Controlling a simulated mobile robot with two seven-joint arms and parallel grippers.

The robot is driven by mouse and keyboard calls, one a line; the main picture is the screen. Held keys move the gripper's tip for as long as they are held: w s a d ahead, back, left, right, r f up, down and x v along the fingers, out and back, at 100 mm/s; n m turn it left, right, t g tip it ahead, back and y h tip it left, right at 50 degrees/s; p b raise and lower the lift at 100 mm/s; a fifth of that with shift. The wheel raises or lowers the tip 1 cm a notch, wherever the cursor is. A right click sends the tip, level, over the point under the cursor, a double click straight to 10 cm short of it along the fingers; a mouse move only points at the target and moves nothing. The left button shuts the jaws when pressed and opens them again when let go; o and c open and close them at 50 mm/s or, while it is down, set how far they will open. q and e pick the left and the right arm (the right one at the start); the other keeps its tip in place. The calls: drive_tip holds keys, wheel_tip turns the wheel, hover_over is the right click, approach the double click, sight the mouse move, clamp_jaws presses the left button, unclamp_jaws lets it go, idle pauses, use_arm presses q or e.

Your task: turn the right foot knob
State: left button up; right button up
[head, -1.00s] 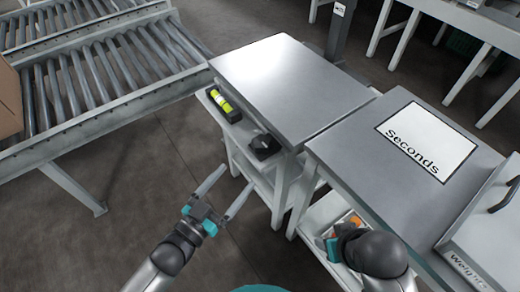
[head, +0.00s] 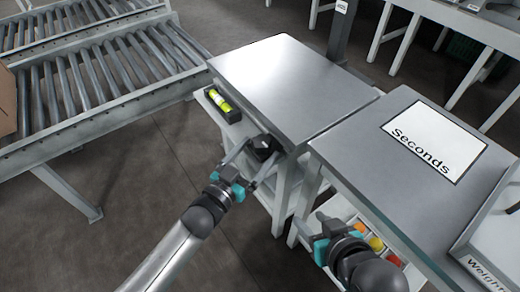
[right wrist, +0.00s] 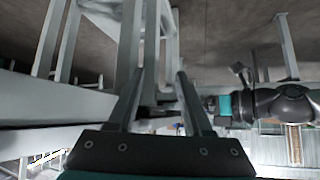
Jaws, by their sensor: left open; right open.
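A black knob (head: 264,147) sits on the narrow ledge at the near side of the grey-topped table, close to its right corner. My left gripper (head: 261,156) is open, with its two fingers reaching toward the knob, one on either side. I cannot tell whether either finger touches it. My right gripper (head: 308,226) is open beside the front of the right-hand table, low and away from the knob. Its two spread fingers (right wrist: 160,75) show empty in the right wrist view.
A yellow-green level (head: 220,103) lies on the same ledge, left of the knob. The grey tabletop (head: 290,85) is bare. The right-hand table carries a "Seconds" sign (head: 434,138), with coloured items on a shelf below. A roller conveyor (head: 90,85) stands at left.

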use_arm(q)
drive_tip(key=shift+b+x, duration=0.3)
drive_tip(key=shift+x, duration=0.55)
use_arm(e)
drive_tip(key=shift+w+a+t+y, duration=0.3)
drive_tip(key=shift+w+a+t, duration=0.15)
drive_tip(key=shift+a, duration=0.25)
drive_tip(key=shift+r, duration=0.1)
use_arm(q)
drive_tip(key=c, duration=1.4)
use_arm(e)
drive_tip(key=shift+s, duration=0.1)
